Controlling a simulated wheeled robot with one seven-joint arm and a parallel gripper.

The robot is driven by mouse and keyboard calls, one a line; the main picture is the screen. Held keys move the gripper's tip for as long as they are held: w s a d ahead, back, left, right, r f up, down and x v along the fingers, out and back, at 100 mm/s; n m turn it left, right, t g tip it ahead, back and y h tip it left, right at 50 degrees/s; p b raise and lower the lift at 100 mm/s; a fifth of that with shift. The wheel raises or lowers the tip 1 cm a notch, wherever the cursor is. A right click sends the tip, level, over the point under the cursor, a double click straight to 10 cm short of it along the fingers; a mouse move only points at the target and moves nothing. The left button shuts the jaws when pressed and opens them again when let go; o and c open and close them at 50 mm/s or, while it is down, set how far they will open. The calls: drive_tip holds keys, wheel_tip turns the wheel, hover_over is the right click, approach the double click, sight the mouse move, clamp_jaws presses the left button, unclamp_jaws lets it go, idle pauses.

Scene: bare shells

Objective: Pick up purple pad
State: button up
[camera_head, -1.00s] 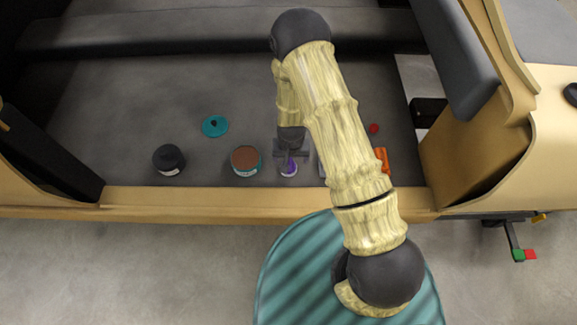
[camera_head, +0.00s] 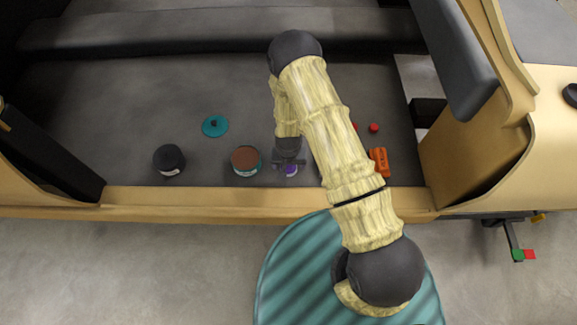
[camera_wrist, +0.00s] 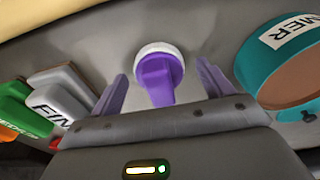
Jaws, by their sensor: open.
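The purple pad (camera_wrist: 158,76) has a purple grip on a round white base. In the wrist view it is at top centre, between the two purple-tinted fingers of my gripper (camera_wrist: 163,88). The fingers are apart, with a gap visible on each side of the pad. In the head view the pad (camera_head: 291,170) is mostly hidden below my gripper (camera_head: 289,162), on the grey floor near its front wooden edge.
A teal tin (camera_head: 245,160) with a brown top stands left of the pad. Further left are a black jar (camera_head: 169,159) and a teal lid (camera_head: 215,126). Orange (camera_head: 379,162), grey (camera_wrist: 63,93) and green (camera_wrist: 24,106) blocks lie on the other side. A wooden sill (camera_head: 180,199) runs in front.

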drive_tip(key=c, duration=1.1)
drive_tip(key=shift+o, duration=0.2)
drive_tip(key=shift+r, duration=0.1)
wheel_tip(320, 180, up, 10)
drive_tip(key=shift+f, duration=0.1)
drive_tip(key=o, duration=0.4)
drive_tip(key=shift+c, duration=1.5)
